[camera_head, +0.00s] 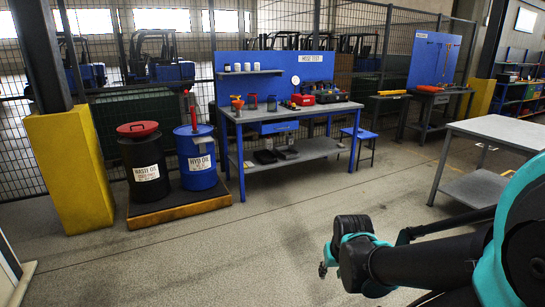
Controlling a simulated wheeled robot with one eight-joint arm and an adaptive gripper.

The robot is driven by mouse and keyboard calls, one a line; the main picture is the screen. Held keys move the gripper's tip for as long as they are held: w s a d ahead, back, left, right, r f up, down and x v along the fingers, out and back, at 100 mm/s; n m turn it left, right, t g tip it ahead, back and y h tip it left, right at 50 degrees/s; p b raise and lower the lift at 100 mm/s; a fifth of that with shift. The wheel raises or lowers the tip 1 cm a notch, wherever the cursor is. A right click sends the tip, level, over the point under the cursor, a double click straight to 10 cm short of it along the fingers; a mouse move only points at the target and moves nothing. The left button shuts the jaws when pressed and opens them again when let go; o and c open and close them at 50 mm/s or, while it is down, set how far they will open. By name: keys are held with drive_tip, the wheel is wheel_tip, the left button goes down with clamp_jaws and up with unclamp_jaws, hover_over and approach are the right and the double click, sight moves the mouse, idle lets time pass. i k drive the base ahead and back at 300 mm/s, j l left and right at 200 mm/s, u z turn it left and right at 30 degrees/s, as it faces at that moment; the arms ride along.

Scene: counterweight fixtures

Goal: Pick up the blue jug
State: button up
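A small blue item (271,103) that looks like the blue jug stands upright on the top of the blue-framed workbench (310,109). It is small in view, and its handle cannot be made out. A darker small container (252,101) stands just left of it. My arm reaches in from the lower right, far in front of the bench. My gripper (324,268) is at the arm's left end, mostly hidden behind the wrist, over the open floor. It is well apart from the blue item. Whether its fingers are open or shut does not show.
A blue drum (198,165) and a black drum (145,165) stand on a low pallet left of the bench. A yellow-wrapped post (70,170) is farther left. A blue stool (361,135) is right of the bench. A grey table (502,130) is at right. The middle floor is clear.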

sight(271, 100)
drive_tip(key=i+l, duration=0.1)
drive_tip(key=i, duration=4.1)
drive_tip(key=j, duration=0.05)
